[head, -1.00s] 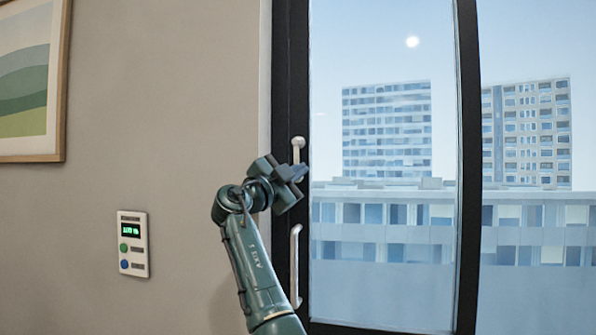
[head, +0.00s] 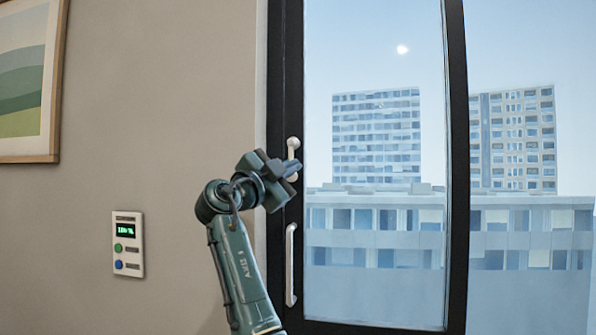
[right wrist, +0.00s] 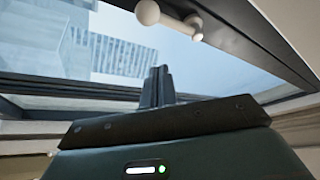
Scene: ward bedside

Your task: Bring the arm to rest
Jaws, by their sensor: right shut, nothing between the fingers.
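My right gripper (head: 291,169) is raised in front of the dark window frame in the head view, beside the upper white handle (head: 293,150). Its fingers are shut with nothing between them. In the right wrist view the closed fingers (right wrist: 157,86) point toward the window glass, with the white handle (right wrist: 170,20) above them. I cannot tell whether the gripper touches the handle. My right arm (head: 238,270) reaches up from the bottom of the head view. My left gripper is not in view.
A tall window (head: 375,260) with a black frame (head: 457,200) fills the right side. A lower white handle (head: 290,265) is on the frame. A wall panel (head: 128,244) with green and blue buttons and a framed picture (head: 25,80) are on the left wall.

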